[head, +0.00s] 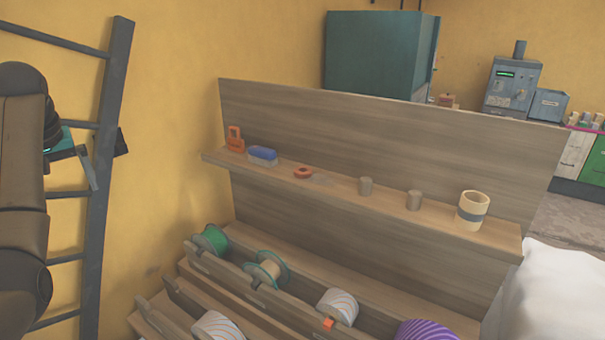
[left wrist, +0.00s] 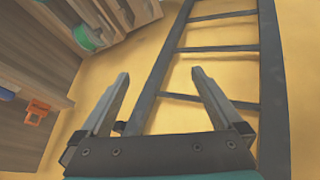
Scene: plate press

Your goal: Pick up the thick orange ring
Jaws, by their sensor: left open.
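The thick orange ring (head: 303,172) lies flat on the narrow wooden shelf (head: 420,216), left of its middle. It is between a blue-topped block and a flat grey piece. My left gripper (head: 106,157) is open and empty, in front of the ladder at the far left, well apart from the ring. In the left wrist view the open jaws (left wrist: 160,78) face the ladder and the yellow wall, with nothing between them. The ring does not show in that view. My right gripper is not in view.
Below are bins with spools (head: 268,271). The dark ladder (head: 103,190) leans at the left wall.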

